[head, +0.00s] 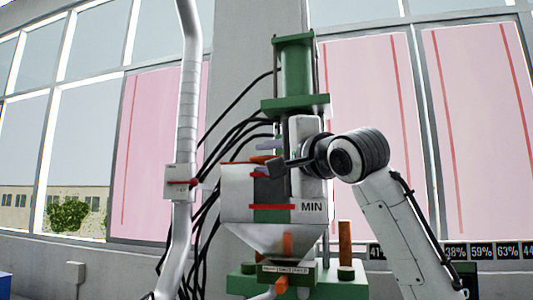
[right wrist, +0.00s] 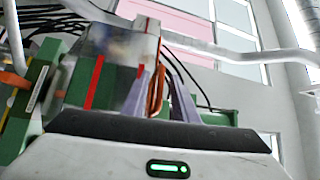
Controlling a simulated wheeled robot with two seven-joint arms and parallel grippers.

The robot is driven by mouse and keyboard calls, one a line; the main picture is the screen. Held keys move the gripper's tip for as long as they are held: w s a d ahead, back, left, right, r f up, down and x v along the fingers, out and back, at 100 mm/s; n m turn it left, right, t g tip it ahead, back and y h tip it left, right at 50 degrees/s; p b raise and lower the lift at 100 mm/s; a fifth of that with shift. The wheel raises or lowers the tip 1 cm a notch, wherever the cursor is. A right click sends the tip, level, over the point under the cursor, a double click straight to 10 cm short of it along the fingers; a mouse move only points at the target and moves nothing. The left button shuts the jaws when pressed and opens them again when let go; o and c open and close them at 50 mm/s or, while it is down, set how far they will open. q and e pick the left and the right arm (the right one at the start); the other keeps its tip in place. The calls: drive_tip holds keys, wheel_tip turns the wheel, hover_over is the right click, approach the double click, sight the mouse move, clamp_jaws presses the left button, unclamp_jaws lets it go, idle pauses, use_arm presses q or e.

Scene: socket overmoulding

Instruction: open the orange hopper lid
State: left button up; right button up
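The hopper (head: 240,187) is a pale, see-through box with a red line and a MIN label, narrowing to a funnel below. The orange lid (head: 260,158) shows as a thin, nearly level strip at the hopper's top, partly hidden by my right gripper (head: 266,158). That gripper reaches in from the right, at the top of the hopper. In the right wrist view its two purple fingers (right wrist: 158,92) stand apart. An orange piece (right wrist: 156,97) shows between them, nearer the left finger; I cannot tell whether they touch. My left gripper is not in view.
The green press column (head: 295,70) rises behind the hopper. Black cables (head: 225,130) hang to its left. A white pipe (head: 188,110) stands further left. An orange post (head: 345,238) stands on the green base at the right. Percentage displays (head: 480,252) line the lower right.

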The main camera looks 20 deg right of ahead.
clamp_jaws()
drive_tip(key=shift+r, duration=0.1)
idle(1.4)
